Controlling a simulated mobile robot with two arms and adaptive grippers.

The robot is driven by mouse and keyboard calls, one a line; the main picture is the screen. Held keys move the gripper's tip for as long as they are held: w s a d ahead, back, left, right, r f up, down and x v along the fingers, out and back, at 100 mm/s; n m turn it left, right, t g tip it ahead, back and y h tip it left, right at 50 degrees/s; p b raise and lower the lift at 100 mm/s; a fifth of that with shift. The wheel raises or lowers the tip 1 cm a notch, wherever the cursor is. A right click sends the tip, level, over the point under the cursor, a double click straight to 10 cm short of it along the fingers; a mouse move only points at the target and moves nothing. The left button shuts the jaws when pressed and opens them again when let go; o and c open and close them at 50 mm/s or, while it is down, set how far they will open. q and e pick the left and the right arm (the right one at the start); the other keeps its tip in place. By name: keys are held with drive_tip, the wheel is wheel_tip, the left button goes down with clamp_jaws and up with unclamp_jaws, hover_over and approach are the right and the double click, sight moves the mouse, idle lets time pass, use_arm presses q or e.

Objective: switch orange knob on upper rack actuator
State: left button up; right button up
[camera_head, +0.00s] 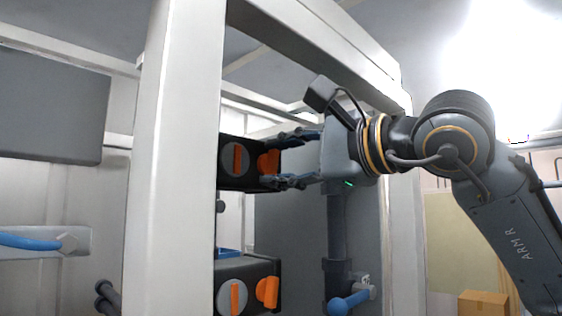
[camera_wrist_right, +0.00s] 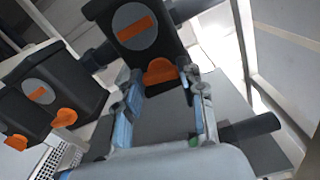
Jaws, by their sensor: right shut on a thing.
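The upper rack actuator (camera_head: 233,181) is a black box with a grey disc and orange bar on its front, left of centre in the head view. Its orange knob (camera_head: 267,163) sticks out at the box's right side. My right gripper (camera_head: 275,161) reaches in from the right, one finger above the knob and one below, shut on it. In the right wrist view, the orange knob (camera_wrist_right: 160,70) lies between the fingertips, below the actuator's disc (camera_wrist_right: 134,26). My left gripper is in neither view.
A lower actuator (camera_head: 257,270) with its own orange knob (camera_head: 267,292) sits below. A thick white frame post (camera_head: 172,160) stands left of the actuators, and a white beam (camera_head: 320,45) runs above my arm. A blue-handled valve (camera_head: 345,303) is at lower right.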

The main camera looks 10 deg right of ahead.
drive_tip(key=shift+f+n, duration=0.1)
drive_tip(key=shift+n, duration=0.2)
drive_tip(key=o, duration=0.9)
drive_tip(key=shift+s, duration=0.1)
drive_tip(key=shift+s+d, duration=0.15)
drive_tip(key=v, duration=1.1)
drive_tip(key=shift+s+d, duration=0.15)
drive_tip(key=shift+s, duration=0.1)
